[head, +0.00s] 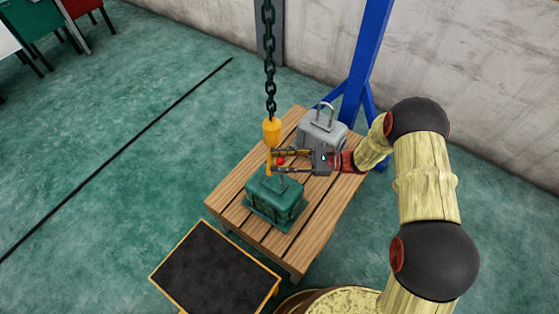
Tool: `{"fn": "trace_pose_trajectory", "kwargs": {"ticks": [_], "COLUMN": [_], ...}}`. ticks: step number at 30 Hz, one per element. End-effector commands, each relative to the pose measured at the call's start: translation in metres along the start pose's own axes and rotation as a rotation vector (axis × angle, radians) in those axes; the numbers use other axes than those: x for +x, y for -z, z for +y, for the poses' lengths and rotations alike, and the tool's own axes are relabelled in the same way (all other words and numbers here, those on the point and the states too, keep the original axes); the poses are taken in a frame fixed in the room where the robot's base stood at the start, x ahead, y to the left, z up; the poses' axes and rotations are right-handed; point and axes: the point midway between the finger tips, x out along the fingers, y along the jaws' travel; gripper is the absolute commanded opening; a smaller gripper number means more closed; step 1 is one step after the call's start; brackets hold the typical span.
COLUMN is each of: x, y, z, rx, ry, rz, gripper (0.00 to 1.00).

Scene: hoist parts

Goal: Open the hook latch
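The yellow hook block (271,131) hangs from a dark chain above the wooden table, with the hook below it (269,163). A small red part (280,161) shows at the hook, between my gripper's fingers; I cannot tell if it is the latch. My gripper (275,161) reaches in from the right, its two fingers spread apart on either side of the hook's area. Whether a finger touches the hook or latch is too small to tell. A green hoist part (276,198) sits on the table just below, with a thin ring on top near the lower finger.
A grey part with a handle (322,131) stands behind my gripper on the wooden table (232,195). A black-topped platform (215,268) stands in front of the table. A blue post (367,60) rises behind. Green floor on the left is mostly clear.

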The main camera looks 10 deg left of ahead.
Motion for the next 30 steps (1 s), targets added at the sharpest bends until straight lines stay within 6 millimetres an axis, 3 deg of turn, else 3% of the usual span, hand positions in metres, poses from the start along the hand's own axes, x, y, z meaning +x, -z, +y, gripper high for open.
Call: {"fn": "trace_pose_trajectory", "kwargs": {"ticks": [18, 30], "x": [-0.0001, -0.0001], "y": [0.0005, 0.0012], "z": [0.0005, 0.0009], "rx": [0.001, 0.003], "ry": [-0.001, -0.001], "rz": [0.001, 0.001], "gripper": [0.0, 0.0]}}
